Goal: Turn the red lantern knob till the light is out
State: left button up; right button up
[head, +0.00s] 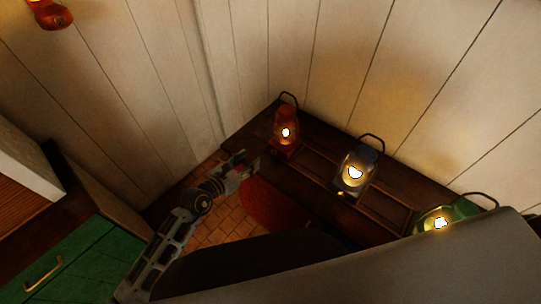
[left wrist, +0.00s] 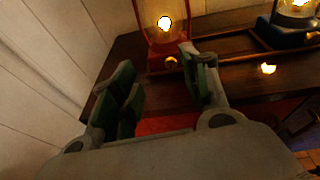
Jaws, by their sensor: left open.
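The red lantern (head: 287,130) stands lit on the dark wooden shelf, at its left end against the wall. In the left wrist view the red lantern (left wrist: 160,40) is at the top, with a small round brass knob (left wrist: 171,62) low on its front. My left gripper (head: 250,160) is open and empty, just in front of and below the red lantern. In the left wrist view its fingers (left wrist: 160,88) are spread, with the knob beyond them near the right finger, apart from it. My right gripper is not in view.
A lit blue-grey lantern (head: 356,170) and a lit green lantern (head: 437,218) stand farther right on the shelf (head: 402,212). Another red lantern (head: 50,14) shows at top left. A green drawer (head: 65,262) is at lower left. A red round surface (head: 268,205) lies below the shelf.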

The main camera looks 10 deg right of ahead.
aim_at(273, 154)
pick_arm(q)
jog(key=f+m, duration=0.1)
jog(key=s+f+g+y, duration=0.1)
jog(key=shift+s+f+m, duration=0.1)
jog(key=shift+f+m, duration=0.2)
jog(key=shift+m, duration=0.1)
jog(key=shift+x, duration=6.85)
jog(key=shift+s, duration=0.1)
jog(key=shift+c, duration=0.5)
jog(key=shift+f, duration=0.1)
grip_shut()
